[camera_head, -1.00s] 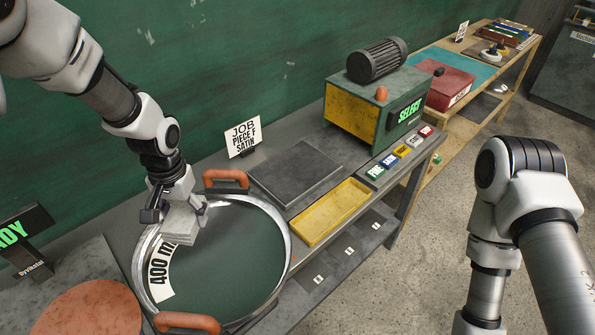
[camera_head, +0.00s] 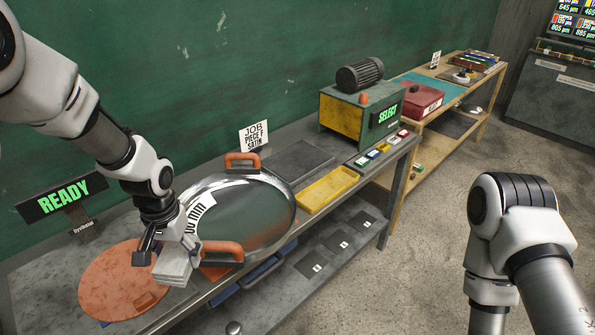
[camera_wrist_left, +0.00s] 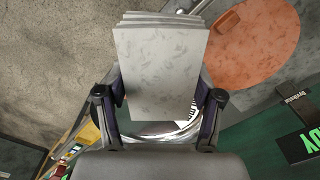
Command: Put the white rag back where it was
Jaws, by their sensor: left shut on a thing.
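The white rag (camera_head: 174,262) is a folded, layered pale block. My left gripper (camera_head: 168,243) is shut on it and holds it at the front left of the round metal pan. In the left wrist view the rag (camera_wrist_left: 160,70) stands between the two fingers of the left gripper (camera_wrist_left: 160,108). The rag hides part of the pan and the bench edge. The right arm shows at the right of the head view, but its gripper is out of the picture.
The shiny pan (camera_head: 270,215) with two orange handles lies on the grey bench. An orange-brown disc (camera_head: 110,285) lies left of the rag. A READY sign (camera_head: 62,200) stands behind it. A yellow tray (camera_head: 328,188) and a grey plate (camera_head: 297,160) lie to the right.

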